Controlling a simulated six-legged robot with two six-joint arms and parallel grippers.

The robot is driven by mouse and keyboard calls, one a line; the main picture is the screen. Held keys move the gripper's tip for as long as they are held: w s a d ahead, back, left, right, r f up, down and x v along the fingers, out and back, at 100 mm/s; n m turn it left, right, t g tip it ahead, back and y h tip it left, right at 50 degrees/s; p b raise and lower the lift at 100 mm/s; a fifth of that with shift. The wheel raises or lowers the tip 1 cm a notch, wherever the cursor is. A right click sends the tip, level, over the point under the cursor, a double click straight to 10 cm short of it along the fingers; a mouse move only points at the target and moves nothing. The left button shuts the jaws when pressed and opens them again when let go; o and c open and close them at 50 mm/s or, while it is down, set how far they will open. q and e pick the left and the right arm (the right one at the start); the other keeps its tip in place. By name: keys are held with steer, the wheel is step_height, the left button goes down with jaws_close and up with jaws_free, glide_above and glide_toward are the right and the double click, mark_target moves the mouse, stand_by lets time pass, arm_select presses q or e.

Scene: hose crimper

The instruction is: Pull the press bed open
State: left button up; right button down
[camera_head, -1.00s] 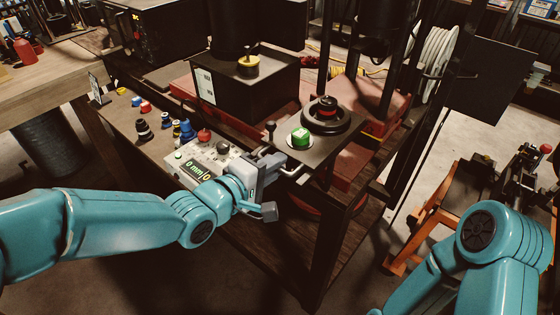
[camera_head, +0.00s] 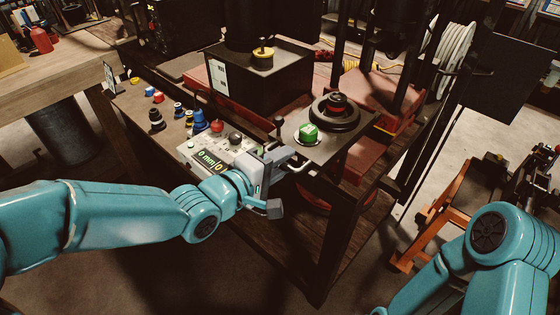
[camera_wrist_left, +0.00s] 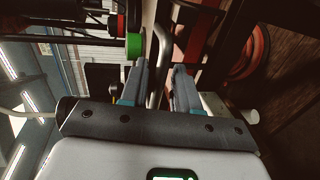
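My left gripper (camera_head: 284,163) is at this handle. In the left wrist view the two fingers (camera_wrist_left: 163,82) are apart, and the handle bar (camera_wrist_left: 166,50) shows in the gap between them. I cannot tell whether either finger touches it. The right arm's teal links show at the lower right, but its gripper is out of view.
A control panel (camera_head: 215,155) with a lit display stands just left of my left gripper. Several coloured fittings (camera_head: 200,121) stand on the bench behind it. A dark box (camera_head: 260,80) stands behind the bed. An orange-legged stand (camera_head: 443,215) is at the right. Floor lies open in front.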

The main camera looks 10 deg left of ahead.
arm_select(q)
steer(key=shift+s, duration=0.1)
steer(key=b+v, duration=0.2)
steer(key=v, duration=1.4)
steer(key=shift+s+a+r, duration=0.1)
